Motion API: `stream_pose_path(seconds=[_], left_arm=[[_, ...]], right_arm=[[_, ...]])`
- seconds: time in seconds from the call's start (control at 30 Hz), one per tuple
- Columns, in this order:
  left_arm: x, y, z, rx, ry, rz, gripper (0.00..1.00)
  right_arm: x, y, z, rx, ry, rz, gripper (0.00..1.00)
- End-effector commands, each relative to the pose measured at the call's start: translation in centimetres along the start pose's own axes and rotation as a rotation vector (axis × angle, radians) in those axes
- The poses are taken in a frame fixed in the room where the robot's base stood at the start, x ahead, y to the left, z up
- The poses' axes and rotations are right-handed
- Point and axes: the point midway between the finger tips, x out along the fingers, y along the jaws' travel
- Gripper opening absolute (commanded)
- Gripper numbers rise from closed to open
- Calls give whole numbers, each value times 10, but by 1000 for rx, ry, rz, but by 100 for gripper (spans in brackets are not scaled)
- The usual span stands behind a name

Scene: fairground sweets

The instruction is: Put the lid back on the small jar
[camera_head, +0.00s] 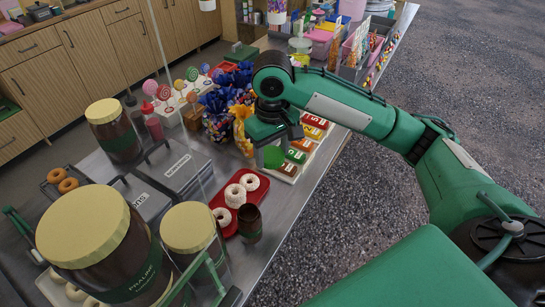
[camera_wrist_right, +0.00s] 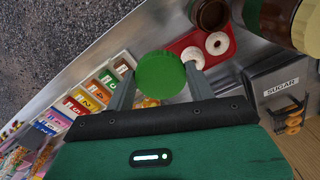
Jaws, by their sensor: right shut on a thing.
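My right gripper (camera_head: 274,146) is shut on a round green lid (camera_head: 273,157), held above the counter near its front edge. In the right wrist view the lid (camera_wrist_right: 161,75) sits between the two fingertips (camera_wrist_right: 158,80), its flat face towards the camera. The small jar (camera_head: 250,223) is brown, with a dark green band and an open top. It stands upright on the counter beside the red tray, apart from the lid. In the right wrist view the jar (camera_wrist_right: 209,15) is at the top, beyond the lid. My left gripper is not in view.
A red tray (camera_head: 263,183) with white-coated doughnuts lies right behind the jar. Large yellow-lidded jars (camera_head: 84,226) stand to the left, near a grey sugar box (camera_head: 178,166). Numbered coloured packets (camera_head: 303,146) lie under the right gripper. Bare counter (camera_head: 287,207) shows right of the jar.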

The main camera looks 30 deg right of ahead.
Motion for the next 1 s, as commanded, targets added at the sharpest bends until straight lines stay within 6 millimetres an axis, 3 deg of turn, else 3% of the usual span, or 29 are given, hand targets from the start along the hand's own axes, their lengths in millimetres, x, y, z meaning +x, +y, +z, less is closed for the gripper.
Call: stream_pose_path(seconds=[0.37, 0.7, 1.0], left_arm=[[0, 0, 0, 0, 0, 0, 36], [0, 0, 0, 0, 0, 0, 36], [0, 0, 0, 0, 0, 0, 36]], right_arm=[[2, -2, -1, 7, 0, 1, 33], [37, -28, -12, 120, 0, 1, 33], [43, -32, -13, 140, 0, 0, 33]])
